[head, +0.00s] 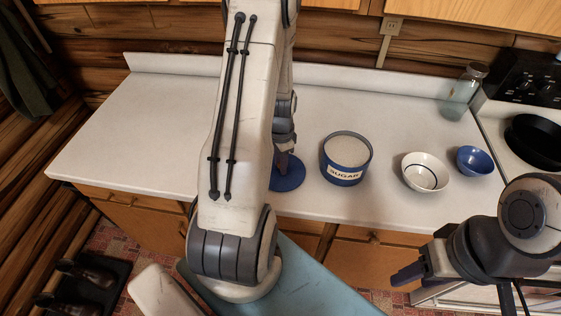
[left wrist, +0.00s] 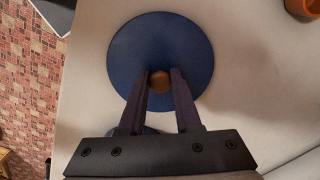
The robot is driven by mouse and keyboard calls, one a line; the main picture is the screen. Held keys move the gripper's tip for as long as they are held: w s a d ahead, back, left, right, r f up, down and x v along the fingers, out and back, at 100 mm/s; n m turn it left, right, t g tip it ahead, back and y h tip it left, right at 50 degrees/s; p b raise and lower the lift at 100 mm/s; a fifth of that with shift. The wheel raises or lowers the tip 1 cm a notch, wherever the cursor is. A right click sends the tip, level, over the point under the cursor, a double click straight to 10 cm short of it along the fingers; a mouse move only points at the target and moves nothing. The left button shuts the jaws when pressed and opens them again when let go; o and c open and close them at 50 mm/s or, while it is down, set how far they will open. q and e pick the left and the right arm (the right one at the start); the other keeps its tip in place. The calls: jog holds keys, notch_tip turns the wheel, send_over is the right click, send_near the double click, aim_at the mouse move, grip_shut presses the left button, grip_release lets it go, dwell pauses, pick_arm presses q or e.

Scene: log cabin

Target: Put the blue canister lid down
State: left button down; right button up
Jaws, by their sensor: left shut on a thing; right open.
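The blue canister lid (head: 289,182) is a flat round disc over the counter, left of the blue canister labelled SUGAR (head: 346,158), which stands open with white contents. My left gripper (head: 287,160) points down at the lid. In the left wrist view the gripper (left wrist: 160,88) is shut on the lid's brown knob (left wrist: 160,79), with the blue disc (left wrist: 160,45) beneath it. I cannot tell whether the lid touches the counter. My left arm hides part of the lid in the head view. My right gripper (head: 408,274) is open and empty in front of the counter.
A white bowl (head: 425,172), a small blue bowl (head: 475,161) and a glass jar (head: 463,92) stand to the right on the counter (head: 130,130). A black pan (head: 537,140) is on the stove. The counter's left part is clear. An orange object (left wrist: 302,7) shows in the wrist view.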

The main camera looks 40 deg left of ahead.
pick_arm(q)
jog(key=shift+f, duration=0.1)
jog(key=c, duration=1)
grip_release()
jog(key=shift+f, duration=0.1)
jog(key=o, duration=0.4)
